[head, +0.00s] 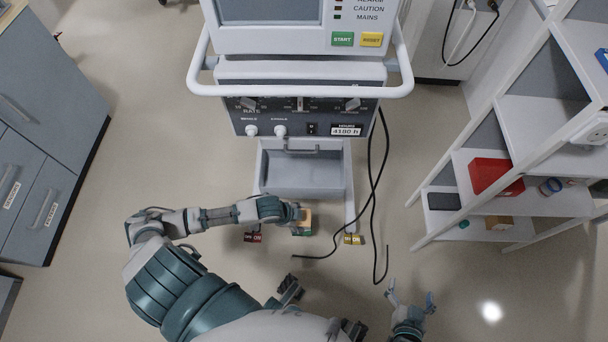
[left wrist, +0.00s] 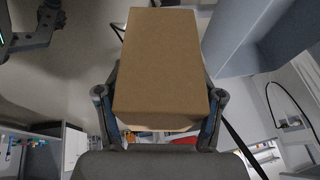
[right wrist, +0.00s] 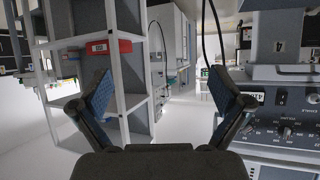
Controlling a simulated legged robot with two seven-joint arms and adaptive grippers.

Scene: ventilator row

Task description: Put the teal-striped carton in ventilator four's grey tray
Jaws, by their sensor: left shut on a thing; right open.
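My left gripper (head: 299,217) is shut on a brown carton (head: 306,216), which shows a teal patch at its lower end in the head view. The carton (left wrist: 158,65) fills the middle of the left wrist view, between the two fingers; only plain brown faces show there. The grey tray (head: 303,178) is below the ventilator's (head: 300,70) knob panel, just beyond the carton in the head view. The carton is outside the tray, on its near side. A "4" label (right wrist: 279,47) shows on the machine in the right wrist view. My right gripper (head: 410,297) is open and empty.
Black cables (head: 372,190) hang to the right of the tray. Red (head: 253,237) and yellow (head: 353,239) tags sit near the machine's feet. A white shelf rack (head: 455,190) with a red box (head: 494,176) stands right; grey drawers (head: 40,170) stand left.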

